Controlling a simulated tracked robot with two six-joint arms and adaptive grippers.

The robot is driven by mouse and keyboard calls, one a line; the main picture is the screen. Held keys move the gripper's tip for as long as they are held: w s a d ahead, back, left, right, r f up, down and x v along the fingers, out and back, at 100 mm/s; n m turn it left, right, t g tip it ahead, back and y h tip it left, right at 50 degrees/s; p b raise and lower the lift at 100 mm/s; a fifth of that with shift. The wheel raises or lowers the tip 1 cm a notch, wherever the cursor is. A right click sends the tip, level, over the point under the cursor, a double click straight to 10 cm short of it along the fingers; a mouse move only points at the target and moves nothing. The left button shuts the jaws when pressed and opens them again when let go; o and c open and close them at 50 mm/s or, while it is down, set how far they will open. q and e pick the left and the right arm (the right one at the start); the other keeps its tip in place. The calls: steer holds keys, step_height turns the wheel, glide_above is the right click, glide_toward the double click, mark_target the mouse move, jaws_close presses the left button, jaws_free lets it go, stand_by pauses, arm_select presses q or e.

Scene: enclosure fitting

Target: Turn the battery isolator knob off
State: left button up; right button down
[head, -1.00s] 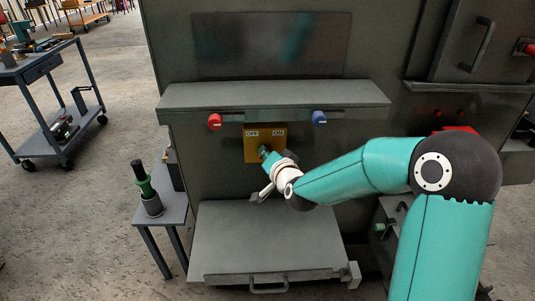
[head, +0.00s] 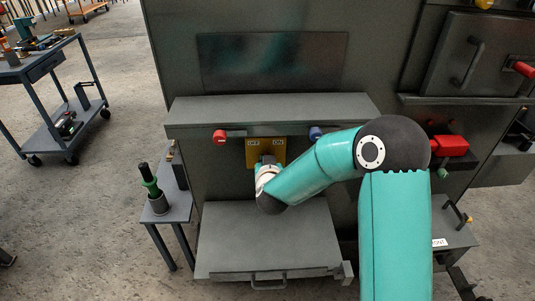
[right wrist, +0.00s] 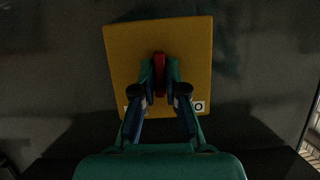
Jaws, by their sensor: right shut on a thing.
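The yellow isolator plate (head: 280,150) is on the grey cabinet front under a ledge, with OFF at left and ON at right. It also fills the middle of the right wrist view (right wrist: 190,40). There, the red knob (right wrist: 159,72) stands about upright on the plate, and my right gripper (right wrist: 160,82) is shut on it, a finger on each side. In the head view my right wrist hides the knob and the fingertips. The plate's labels are partly covered in the wrist view. My left gripper is not in view.
A red knob (head: 219,137) and a blue knob (head: 315,133) flank the plate under the ledge (head: 270,112). A grey shelf (head: 265,235) juts out below.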

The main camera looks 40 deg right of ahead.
steer(key=shift+a+f+n+g+h+p, duration=0.15)
steer(key=shift+n+g+h+p, duration=0.25)
steer(key=shift+n+h+p, duration=0.95)
steer(key=shift+a+f+n+g+h+p, duration=0.15)
steer(key=shift+n+g+h+p, duration=0.45)
steer(key=shift+n, duration=1.25)
steer(key=shift+h, duration=0.25)
steer(key=c, duration=1.2)
jaws_free()
steer(key=shift+c, duration=0.2)
steer(key=shift+r, duration=0.1)
steer(key=shift+d, duration=0.1)
